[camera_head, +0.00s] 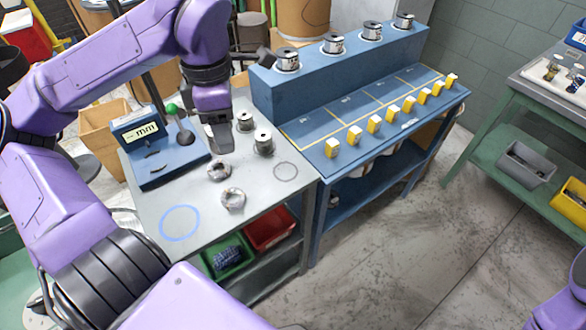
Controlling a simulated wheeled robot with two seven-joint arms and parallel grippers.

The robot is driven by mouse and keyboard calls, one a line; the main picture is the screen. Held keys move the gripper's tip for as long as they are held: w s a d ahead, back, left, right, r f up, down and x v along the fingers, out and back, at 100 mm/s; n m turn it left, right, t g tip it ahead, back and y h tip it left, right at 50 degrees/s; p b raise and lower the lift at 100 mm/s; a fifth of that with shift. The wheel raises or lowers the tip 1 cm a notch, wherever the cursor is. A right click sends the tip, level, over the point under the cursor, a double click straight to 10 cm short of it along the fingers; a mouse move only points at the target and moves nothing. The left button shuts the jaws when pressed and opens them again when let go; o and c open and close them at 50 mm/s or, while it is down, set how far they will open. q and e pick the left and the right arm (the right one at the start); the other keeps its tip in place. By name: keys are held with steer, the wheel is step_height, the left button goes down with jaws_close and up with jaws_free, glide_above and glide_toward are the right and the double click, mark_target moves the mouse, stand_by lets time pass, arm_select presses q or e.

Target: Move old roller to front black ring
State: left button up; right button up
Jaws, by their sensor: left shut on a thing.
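A thin dark ring outline (286,171) is marked on the grey bench top (150,205), near its right edge, and is empty. Two worn, stained grey rollers lie on the bench: one (219,171) just in front of my left gripper, the other (233,199) nearer the front. My left gripper (217,142) points down over the bench, right of the blue gauge. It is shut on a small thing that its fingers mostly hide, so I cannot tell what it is. My right gripper is out of view.
The blue gauge (165,165) with a "mm" display stands left. Two metal spools (263,141) (245,120) stand right of my left gripper. A blue ring outline (180,223) lies front left. A blue rack (340,75) with spools and yellow blocks adjoins on the right.

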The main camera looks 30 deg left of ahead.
arm_select(q)
steer(key=w+d+f+b, duration=0.1)
steer(key=w+f, duration=0.3)
steer(key=f, duration=0.1)
steer(key=w+d+f+b, duration=0.2)
steer(key=w+f, duration=0.2)
steer(key=f, duration=0.1)
steer(key=w+d+f+b, duration=0.1)
steer(key=w+d+f, duration=0.1)
steer(key=w+f, duration=0.2)
steer(key=shift+w+f, duration=0.3)
steer(key=shift+f, duration=0.2)
steer(key=shift+f+b, duration=0.3)
steer(key=shift+f, duration=1.15)
steer(key=o, duration=1.4)
steer(key=shift+f, duration=0.15)
steer(key=shift+c, duration=0.2)
step_height(320, 180, up, 12)
steer(key=shift+r, duration=0.2)
